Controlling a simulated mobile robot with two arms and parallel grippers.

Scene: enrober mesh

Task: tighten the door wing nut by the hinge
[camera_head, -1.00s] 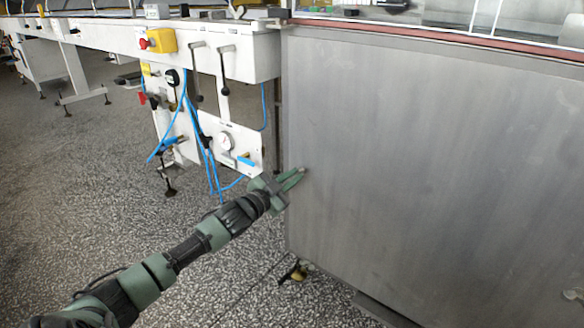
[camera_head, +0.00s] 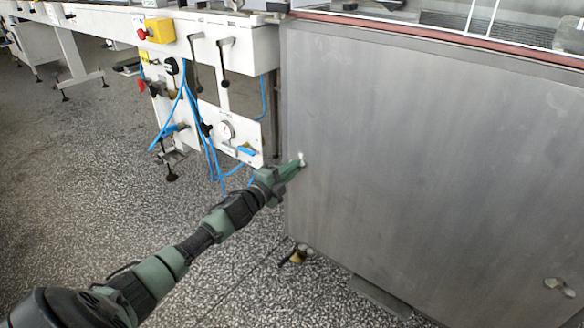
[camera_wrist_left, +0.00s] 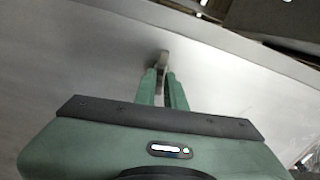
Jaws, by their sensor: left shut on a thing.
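The large grey metal door (camera_head: 430,160) fills the right half of the head view. A small pale wing nut (camera_head: 302,157) sits near the door's left edge. My left gripper (camera_head: 297,165) reaches it from the lower left, and its green fingers are shut on it. In the left wrist view the wing nut (camera_wrist_left: 163,60) stands between the tips of my left gripper (camera_wrist_left: 164,78), against the grey door panel (camera_wrist_left: 75,60). The fingers hide part of the nut. A second wing nut (camera_head: 559,287) sits low on the door at the right. My right gripper is not in view.
A caster (camera_head: 297,256) is below the door. The speckled floor at left is open.

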